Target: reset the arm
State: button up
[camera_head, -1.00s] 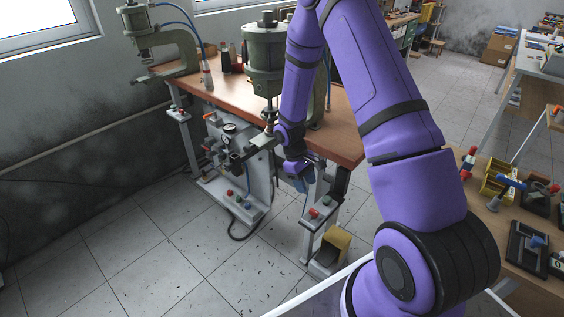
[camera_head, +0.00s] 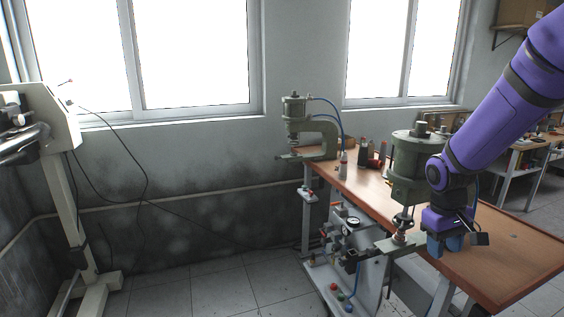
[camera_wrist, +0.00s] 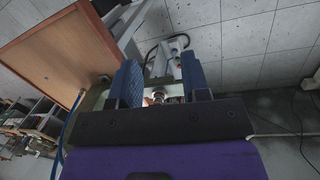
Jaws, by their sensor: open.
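My purple arm comes in from the upper right in the head view. My gripper (camera_head: 447,245) is beside the near green pneumatic press (camera_head: 415,170), just to its right, over the wooden workbench (camera_head: 510,262). In the wrist view my gripper (camera_wrist: 163,85) shows two blue ridged fingers spread apart. No held object shows between them. Part of the press's metal frame and a small round metal part with some red (camera_wrist: 156,97) show beyond the gap. I cannot tell whether the fingers touch the press.
A second green press (camera_head: 294,118) stands at the bench's far end. Gauges and coloured buttons (camera_head: 340,296) sit on the white frame below. A white stand (camera_head: 62,200) with cables is at the left. The tiled floor (camera_head: 220,295) between is clear.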

jog(key=s+a+r+m+t, duration=0.1)
jog(key=s+a+r+t, duration=0.2)
jog(key=s+r, duration=0.6)
jog(key=s+a+r+m+t+y, duration=0.1)
jog(key=s+a+r+t, duration=0.2)
jog(key=s+r, duration=0.7)
jog(key=shift+s+r+y, duration=0.15)
jog(key=shift+s+y, duration=0.15)
jog(key=shift+s, duration=0.75)
